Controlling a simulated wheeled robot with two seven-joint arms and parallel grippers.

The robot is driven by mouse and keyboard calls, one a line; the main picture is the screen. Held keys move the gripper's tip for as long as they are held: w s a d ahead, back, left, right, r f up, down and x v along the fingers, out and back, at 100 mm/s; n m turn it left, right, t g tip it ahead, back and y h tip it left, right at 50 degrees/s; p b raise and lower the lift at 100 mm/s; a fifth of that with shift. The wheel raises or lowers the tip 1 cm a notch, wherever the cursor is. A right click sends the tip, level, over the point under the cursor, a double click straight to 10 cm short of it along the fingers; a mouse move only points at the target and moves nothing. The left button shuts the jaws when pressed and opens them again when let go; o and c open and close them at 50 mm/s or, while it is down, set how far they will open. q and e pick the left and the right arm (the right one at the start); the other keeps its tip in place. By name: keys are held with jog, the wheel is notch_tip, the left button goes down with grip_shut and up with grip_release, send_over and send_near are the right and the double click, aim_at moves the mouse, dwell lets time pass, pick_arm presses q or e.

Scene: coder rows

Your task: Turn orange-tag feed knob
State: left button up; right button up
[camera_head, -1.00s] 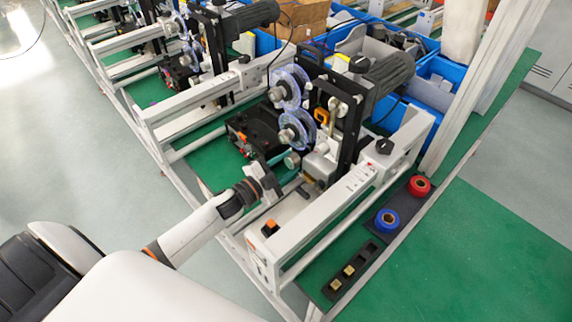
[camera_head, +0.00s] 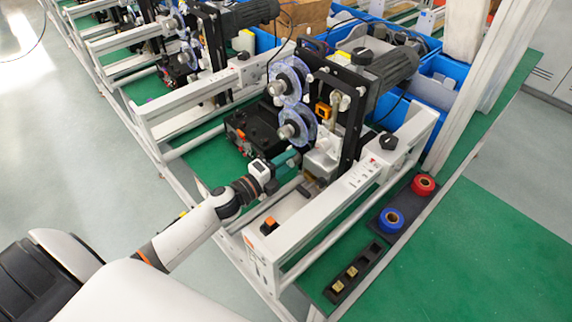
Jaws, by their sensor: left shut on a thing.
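My left gripper (camera_head: 286,160) reaches in from the left to the front side of the near coder machine (camera_head: 300,125). Its jaws are shut on a small feed knob, low on the machine below the two clear reels. The jaws cover the knob almost wholly, so its turn angle and any tag on it cannot be read. An orange part (camera_head: 322,111) shows on the machine above and right of the jaws. My right gripper is out of view.
More machines stand at the upper left. The grey floor at left is clear.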

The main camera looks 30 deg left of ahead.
pick_arm(q)
jog(key=shift+m+b, duration=0.4)
jog(key=shift+m, duration=0.7)
jog(key=o, duration=1)
jog(key=shift+c, duration=0.2)
jog(key=shift+s, duration=0.1)
jog(key=shift+s+a+f, duration=0.15)
jog(key=shift+s, duration=0.15)
jog(key=b+v, duration=0.3)
jog(key=v, duration=0.8)
